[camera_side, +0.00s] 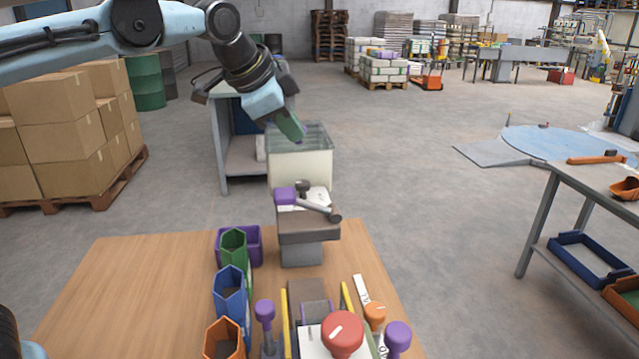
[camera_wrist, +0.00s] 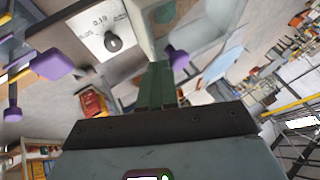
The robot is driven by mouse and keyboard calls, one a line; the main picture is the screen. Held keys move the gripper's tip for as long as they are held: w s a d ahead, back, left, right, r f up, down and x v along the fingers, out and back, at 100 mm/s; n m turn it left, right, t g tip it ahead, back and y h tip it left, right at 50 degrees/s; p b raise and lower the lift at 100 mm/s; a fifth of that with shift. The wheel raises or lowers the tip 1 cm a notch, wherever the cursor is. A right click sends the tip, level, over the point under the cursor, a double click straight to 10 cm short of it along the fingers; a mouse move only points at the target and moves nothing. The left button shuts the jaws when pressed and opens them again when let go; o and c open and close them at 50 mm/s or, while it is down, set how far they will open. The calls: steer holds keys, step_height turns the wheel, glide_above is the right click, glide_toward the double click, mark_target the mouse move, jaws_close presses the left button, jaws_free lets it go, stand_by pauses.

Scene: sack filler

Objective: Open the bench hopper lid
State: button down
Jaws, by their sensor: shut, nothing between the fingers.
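The lid looks closed. My gripper (camera_side: 300,136) has green fingers pointing down at the lid from the upper left. In the wrist view my gripper (camera_wrist: 157,75) is shut and empty. A purple knob (camera_wrist: 179,58) shows just right of the fingertips, by a pale translucent panel (camera_wrist: 190,32) that looks like the lid. I cannot tell whether the fingers touch the knob or lid.
A grey pedestal (camera_side: 305,235) with a purple piece and a dark-headed tool stands before the hopper. Blue (camera_side: 231,295), green and orange cups line the wooden bench (camera_side: 120,290). A red knob (camera_side: 342,333) is in front. A grey cabinet (camera_side: 222,150) stands behind the hopper.

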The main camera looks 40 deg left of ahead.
mark_target(283, 138)
steer(key=w+a, duration=0.7)
steer(key=shift+w+a, duration=0.35)
steer(key=shift+s+d, duration=0.35)
steer(key=shift+s, duration=0.1)
steer(key=s, duration=0.1)
steer(key=s+d, duration=0.1)
steer(key=s, duration=0.1)
steer(key=shift+d+r, duration=0.25)
steer(key=shift+d, duration=0.1)
steer(key=v, duration=0.8)
steer(key=s+f+n, duration=0.5)
steer(key=s+f, duration=0.2)
steer(key=f, duration=0.5)
steer(key=s+f+n, duration=0.4)
steer(key=s+f, duration=0.3)
steer(key=f, duration=0.5)
steer(key=shift+s+n+y, duration=0.3)
steer(key=shift+s+n, duration=0.1)
steer(key=shift+d, duration=0.15)
